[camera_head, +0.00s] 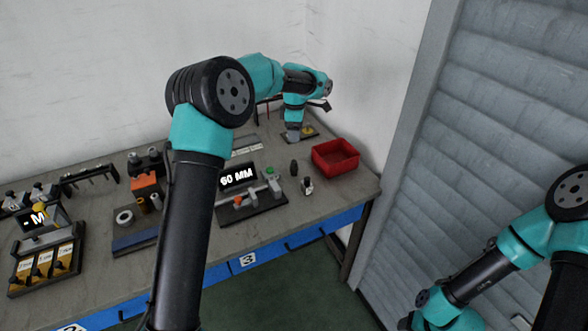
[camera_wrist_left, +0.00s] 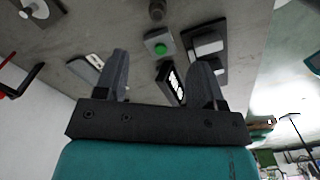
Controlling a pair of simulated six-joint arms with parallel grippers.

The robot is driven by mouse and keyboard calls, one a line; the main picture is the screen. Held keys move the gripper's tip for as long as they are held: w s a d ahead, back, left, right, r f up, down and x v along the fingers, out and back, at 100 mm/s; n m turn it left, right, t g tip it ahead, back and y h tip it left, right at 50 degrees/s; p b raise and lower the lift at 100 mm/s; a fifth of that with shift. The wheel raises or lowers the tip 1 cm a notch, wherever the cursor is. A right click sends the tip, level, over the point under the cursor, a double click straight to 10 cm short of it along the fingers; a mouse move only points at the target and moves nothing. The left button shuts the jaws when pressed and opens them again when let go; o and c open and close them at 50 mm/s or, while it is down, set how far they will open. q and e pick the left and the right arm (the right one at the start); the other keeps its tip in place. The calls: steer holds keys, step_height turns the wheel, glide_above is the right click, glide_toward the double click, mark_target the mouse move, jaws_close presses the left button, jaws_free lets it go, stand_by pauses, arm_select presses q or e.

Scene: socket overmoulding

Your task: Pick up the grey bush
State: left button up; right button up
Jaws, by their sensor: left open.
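In the head view, a small grey cylinder (camera_head: 156,201) stands beside a brass-coloured one (camera_head: 143,204) at the left middle of the bench. A pale grey ring (camera_head: 124,217) lies to their left. I cannot tell for sure which of these is the grey bush. My left gripper (camera_head: 293,135) points down at the far right of the bench, well away from them. In the left wrist view its two fingers (camera_wrist_left: 160,78) are apart with nothing held between them. My right arm is at the lower right, and its fingers are not visible.
A red tray (camera_head: 335,158) stands at the right of the bench. A fixture (camera_head: 250,208) sits by the "60 MM" display (camera_head: 237,177). A green button box (camera_wrist_left: 158,43) shows in the wrist view. My left arm hides part of the bench.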

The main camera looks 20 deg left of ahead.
mark_target(294, 166)
arm_select(q)
step_height(294, 166, down, 12)
stand_by(0.5)
steer(key=shift+w+a+f, duration=0.15)
steer(key=shift+f, duration=2.45)
steer(key=c, duration=1.1)
